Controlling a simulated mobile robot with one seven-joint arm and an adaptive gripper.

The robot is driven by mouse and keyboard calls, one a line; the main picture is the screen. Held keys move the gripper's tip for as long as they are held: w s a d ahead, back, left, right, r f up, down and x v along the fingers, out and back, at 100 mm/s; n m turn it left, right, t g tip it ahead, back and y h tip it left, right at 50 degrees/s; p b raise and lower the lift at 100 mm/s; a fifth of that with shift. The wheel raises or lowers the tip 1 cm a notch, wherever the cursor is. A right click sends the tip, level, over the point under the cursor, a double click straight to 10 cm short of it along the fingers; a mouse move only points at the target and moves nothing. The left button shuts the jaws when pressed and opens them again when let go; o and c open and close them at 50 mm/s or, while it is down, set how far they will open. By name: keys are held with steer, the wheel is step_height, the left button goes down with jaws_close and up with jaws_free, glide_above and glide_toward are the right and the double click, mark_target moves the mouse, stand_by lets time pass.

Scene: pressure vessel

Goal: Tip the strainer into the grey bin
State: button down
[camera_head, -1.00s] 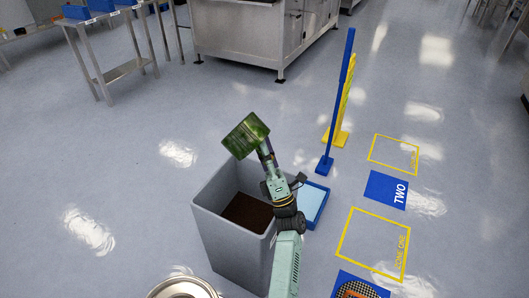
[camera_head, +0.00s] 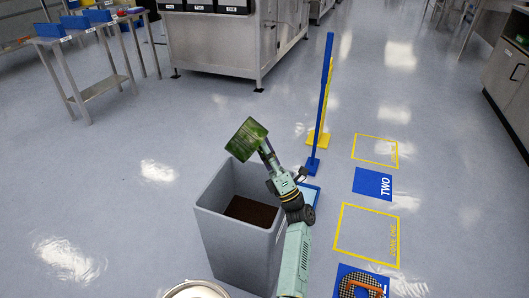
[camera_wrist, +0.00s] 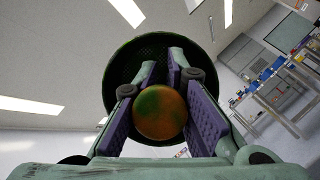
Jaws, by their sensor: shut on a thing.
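The strainer, a green-stained mesh basket (camera_head: 246,140), is held up in the air by my gripper (camera_head: 262,152). It appears tilted, near the back rim of the grey bin in the head view; its exact height above the bin is hard to tell. In the wrist view my gripper (camera_wrist: 160,105) is shut with purple pads on both sides of a round orange-and-green knob (camera_wrist: 160,112). The dark mesh of the strainer (camera_wrist: 122,72) spreads beyond it. The grey bin (camera_head: 232,243) stands upright on the floor, with dark brown matter inside.
A blue tray (camera_head: 311,193) lies right of the bin, partly hidden by my arm. Blue and yellow posts (camera_head: 315,150) stand behind it. A mesh piece with an orange handle (camera_head: 362,286) lies at the lower right. A round metal rim (camera_head: 196,290) shows at the bottom.

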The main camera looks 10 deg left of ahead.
steer(key=shift+f+g, duration=0.2)
steer(key=shift+g, duration=0.1)
steer(key=a+f+n+g+h+p, duration=0.3)
steer(key=f+n+g+h+p, duration=0.1)
steer(key=f+g, duration=0.25)
steer(key=w+a+n+g+h+p, duration=0.2)
steer(key=a+h+p, duration=0.5)
steer(key=a+h, duration=0.1)
steer(key=w+a+n+g+h+p, duration=0.2)
steer(key=a+g+h+p, duration=0.1)
steer(key=a+h+p, duration=0.4)
steer(key=shift+a+h, duration=0.35)
steer(key=shift+h, duration=0.05)
stand_by(0.5)
